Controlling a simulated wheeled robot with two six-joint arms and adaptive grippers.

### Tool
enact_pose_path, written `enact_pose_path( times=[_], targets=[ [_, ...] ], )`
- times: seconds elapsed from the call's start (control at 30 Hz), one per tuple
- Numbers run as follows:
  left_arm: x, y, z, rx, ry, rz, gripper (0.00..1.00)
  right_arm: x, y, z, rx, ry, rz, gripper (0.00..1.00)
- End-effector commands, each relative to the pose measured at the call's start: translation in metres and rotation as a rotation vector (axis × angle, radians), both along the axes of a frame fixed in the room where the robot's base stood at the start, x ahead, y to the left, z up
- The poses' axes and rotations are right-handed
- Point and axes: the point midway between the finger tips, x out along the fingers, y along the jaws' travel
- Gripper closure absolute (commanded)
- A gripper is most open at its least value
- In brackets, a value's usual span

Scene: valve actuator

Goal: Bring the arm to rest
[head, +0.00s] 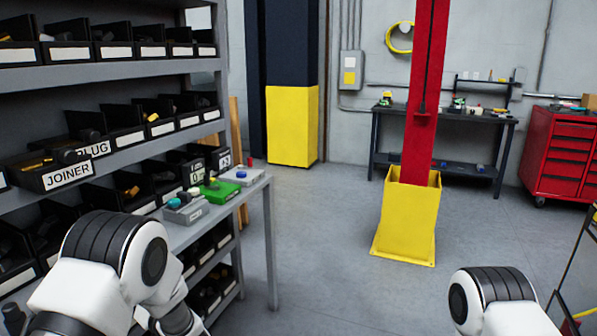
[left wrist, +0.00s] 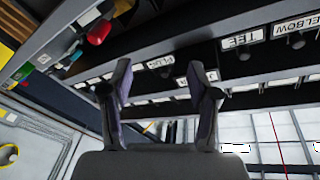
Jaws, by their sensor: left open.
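My left arm (head: 110,265) is folded at the lower left of the head view, in front of the shelf rack. My left gripper (left wrist: 160,66) shows in the left wrist view with its two dark fingers spread apart and nothing between them. Shelf rows with labelled bins lie behind the fingers in that view, with labels such as TEE (left wrist: 242,38) and ELBOW (left wrist: 294,26). My right arm (head: 500,300) shows only in part at the lower right of the head view. Its gripper is out of the picture.
The shelf rack (head: 130,71) with several bins stands close on the left. A ledge holds a green part (head: 220,191) and grey blocks. A red post in a yellow base (head: 408,222) stands right of centre. Floor between them is clear. A red cabinet (head: 560,155) stands at right.

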Motion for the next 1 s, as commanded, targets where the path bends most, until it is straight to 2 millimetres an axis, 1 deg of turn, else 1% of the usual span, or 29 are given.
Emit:
enact_pose_path(
  times=[0.03, 0.07, 0.1, 0.17, 0.2, 0.27, 0.3, 0.37, 0.4, 0.47, 0.5, 0.6, 0.63, 0.7, 0.73, 1.0],
  targets=[
    [-0.014, 0.003, -0.035, -0.024, 0.099, -0.041, 0.4, 0.0, 0.0, 0.005, 0.0, 0.0, 0.0, 1.0],
    [-0.024, 0.004, -0.059, -0.05, 0.162, -0.075, 0.4, 0.0, 0.0, 0.007, 0.0, 0.0, 0.0, 1.0],
    [-0.04, 0.002, -0.092, -0.09, 0.247, -0.122, 0.4, 0.0, 0.0, 0.009, 0.0, 0.0, 0.0, 1.0],
    [-0.069, -0.002, -0.139, -0.169, 0.379, -0.189, 0.4, 0.0, 0.0, 0.012, 0.0, 0.0, 0.0, 1.0],
    [-0.092, -0.007, -0.168, -0.23, 0.462, -0.23, 0.4, 0.0, 0.0, 0.013, 0.0, 0.0, 0.0, 1.0],
    [-0.13, -0.016, -0.206, -0.333, 0.586, -0.282, 0.4, 0.0, 0.0, 0.015, 0.0, 0.0, 0.0, 1.0],
    [-0.159, -0.025, -0.228, -0.409, 0.668, -0.311, 0.4, 0.0, 0.0, 0.016, 0.0, 0.0, 0.0, 1.0],
    [-0.205, -0.039, -0.254, -0.531, 0.789, -0.344, 0.4, 0.0, 0.0, 0.018, 0.0, 0.0, 0.0, 1.0],
    [-0.237, -0.05, -0.268, -0.618, 0.869, -0.361, 0.4, 0.0, 0.0, 0.019, 0.0, 0.0, 0.0, 1.0],
    [-0.284, -0.069, -0.28, -0.752, 0.983, -0.377, 0.4, 0.0, 0.0, 0.019, 0.0, 0.0, 0.0, 1.0],
    [-0.313, -0.081, -0.283, -0.837, 1.051, -0.38, 0.4, 0.0, 0.0, 0.019, 0.0, 0.0, 0.0, 1.0],
    [-0.369, -0.107, -0.28, -1.011, 1.187, -0.371, 0.4, 0.0, 0.0, 0.018, 0.0, 0.0, 0.0, 1.0],
    [-0.38, -0.113, -0.279, -1.051, 1.216, -0.361, 0.4, 0.0, 0.0, 0.018, 0.0, 0.0, 0.0, 1.0],
    [-0.395, -0.121, -0.279, -1.131, 1.248, -0.321, 0.4, 0.0, 0.0, 0.018, 0.0, 0.0, 0.0, 1.0],
    [-0.397, -0.121, -0.279, -1.148, 1.242, -0.297, 0.4, 0.0, 0.0, 0.018, 0.0, 0.0, 0.0, 1.0],
    [-0.396, -0.12, -0.279, -1.16, 1.225, -0.277, 0.4, 0.0, 0.0, 0.018, 0.0, 0.0, 0.0, 1.0]
  ],
)
